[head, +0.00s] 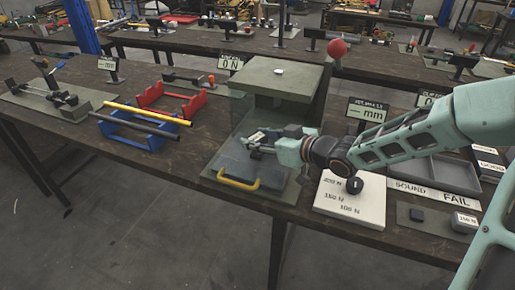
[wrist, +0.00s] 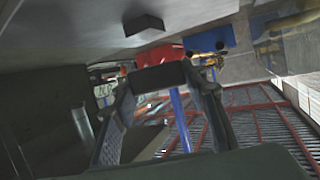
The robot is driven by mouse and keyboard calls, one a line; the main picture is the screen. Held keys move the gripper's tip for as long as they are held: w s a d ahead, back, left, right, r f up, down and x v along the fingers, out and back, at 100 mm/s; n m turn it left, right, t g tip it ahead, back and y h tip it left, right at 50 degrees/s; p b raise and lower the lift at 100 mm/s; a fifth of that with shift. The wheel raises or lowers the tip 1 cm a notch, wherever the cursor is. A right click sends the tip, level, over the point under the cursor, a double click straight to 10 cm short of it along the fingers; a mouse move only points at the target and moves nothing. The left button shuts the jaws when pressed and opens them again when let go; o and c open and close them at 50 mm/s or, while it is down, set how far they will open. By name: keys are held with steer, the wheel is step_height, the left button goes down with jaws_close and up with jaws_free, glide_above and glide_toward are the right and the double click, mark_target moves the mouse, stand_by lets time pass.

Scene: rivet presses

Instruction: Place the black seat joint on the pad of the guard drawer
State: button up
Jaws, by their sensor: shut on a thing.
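The guard drawer (head: 225,172) is a grey-green slab with a yellow handle (head: 238,182). It sits pulled out in front of the grey press. My gripper (head: 254,147) is over the drawer, its fingers pointing left. In the wrist view the fingers are shut on a black block, the seat joint (wrist: 160,77). A small light-labelled piece (head: 257,137) shows by the fingertips; I cannot tell what it is. A dark block (wrist: 143,25) on the grey surface in the wrist view may be the pad. Contact between joint and pad cannot be made out.
The press body (head: 285,78) rises behind the drawer, with a red-ball lever (head: 337,48) at its right. Red (head: 172,98) and blue (head: 130,132) racks stand left. A white force board (head: 330,205) with a black knob and a grey tray (head: 440,172) lie right.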

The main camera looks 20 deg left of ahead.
mark_target(257, 153)
steer(key=shift+f+b, duration=0.5)
steer(key=shift+f, duration=1)
steer(key=shift+f, duration=0.3)
steer(key=o, duration=1.1)
steer(key=shift+r, duration=0.1)
steer(key=shift+o, duration=0.2)
